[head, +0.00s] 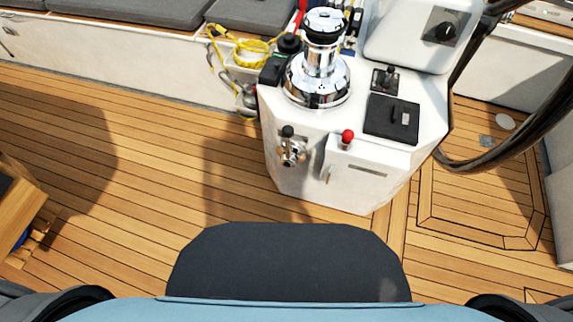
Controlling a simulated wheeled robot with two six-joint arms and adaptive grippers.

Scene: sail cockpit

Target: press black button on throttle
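A chrome throttle lever (291,153) with a black knob (288,131) is mounted on the near left face of the white console. The lever stands roughly upright against the panel. A separate black button on it is too small to tell apart from the knob. Neither of my grippers is in the head view. Only parts of my own body show along the bottom edge.
The white console (345,188) also carries a red-knobbed lever (347,137), a chrome winch (318,70) and a black panel (391,118). A yellow rope (245,45) hangs at its left. A dark wheel rim (520,130) curves at right.

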